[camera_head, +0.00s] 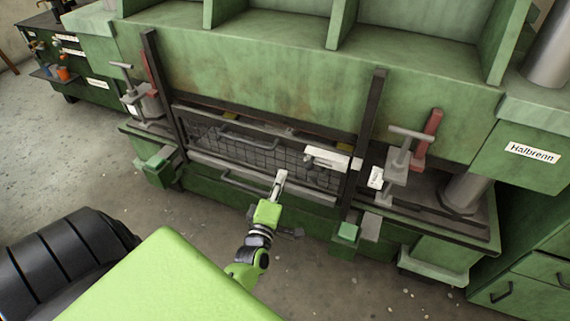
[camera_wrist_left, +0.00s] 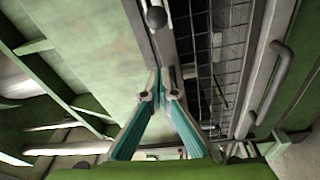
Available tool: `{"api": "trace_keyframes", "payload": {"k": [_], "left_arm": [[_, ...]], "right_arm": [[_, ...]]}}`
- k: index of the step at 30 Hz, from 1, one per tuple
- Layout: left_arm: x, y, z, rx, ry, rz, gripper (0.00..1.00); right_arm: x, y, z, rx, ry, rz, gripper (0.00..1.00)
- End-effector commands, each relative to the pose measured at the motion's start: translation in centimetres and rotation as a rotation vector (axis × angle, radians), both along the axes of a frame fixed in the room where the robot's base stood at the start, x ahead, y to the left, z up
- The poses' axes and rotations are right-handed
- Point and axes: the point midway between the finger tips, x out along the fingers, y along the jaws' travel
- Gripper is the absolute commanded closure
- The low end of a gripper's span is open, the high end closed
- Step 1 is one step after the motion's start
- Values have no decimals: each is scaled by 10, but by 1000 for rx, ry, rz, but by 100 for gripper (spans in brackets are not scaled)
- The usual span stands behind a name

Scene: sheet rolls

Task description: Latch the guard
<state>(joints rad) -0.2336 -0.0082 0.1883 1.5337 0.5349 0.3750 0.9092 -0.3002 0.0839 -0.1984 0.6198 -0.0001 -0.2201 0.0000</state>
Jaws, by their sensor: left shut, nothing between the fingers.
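The guard (camera_head: 237,147) is a dark wire-mesh panel with grey rails and bar handles, set in the front of the green machine. It seems to stand between two dark upright posts. A pale block (camera_head: 326,157) sits at its right end; I cannot tell if it is the latch. My left gripper (camera_head: 279,178) is in front of the guard's lower rail, its fingers together and empty. In the left wrist view the closed fingertips (camera_wrist_left: 160,87) are beside a metal rail with a dark ball knob (camera_wrist_left: 156,17); contact is unclear. The mesh (camera_wrist_left: 211,55) and a bar handle (camera_wrist_left: 281,75) are to their right.
Clamps with T-handles flank the guard at left (camera_head: 123,78) and right (camera_head: 400,155). Red levers (camera_head: 430,135) stand beside them. Green blocks (camera_head: 347,233) jut out below. A dark bench (camera_head: 62,55) stands at the far left. The floor in front is mostly clear.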

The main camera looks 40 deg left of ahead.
Motion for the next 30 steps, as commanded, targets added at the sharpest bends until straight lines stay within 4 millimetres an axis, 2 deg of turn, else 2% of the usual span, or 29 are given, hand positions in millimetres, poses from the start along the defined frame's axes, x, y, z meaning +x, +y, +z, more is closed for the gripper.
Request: {"api": "trace_keyframes", "payload": {"k": [3,11,13,18,30], "left_arm": [[25,9,0,2,-5,0,100],[75,29,3,0,-3,0,100],[72,12,1,-5,2,-2,100],[73,-6,-2,-2,0,-1,100],[73,-12,-3,1,1,-1,100]], "right_arm": [[0,0,-10,0,0,0,60],[1,2,-28,2,-1,-1,60],[0,3,-24,3,0,-1,60],[1,8,-25,10,-1,-1,60],[1,8,-25,9,-1,0,60]]}}
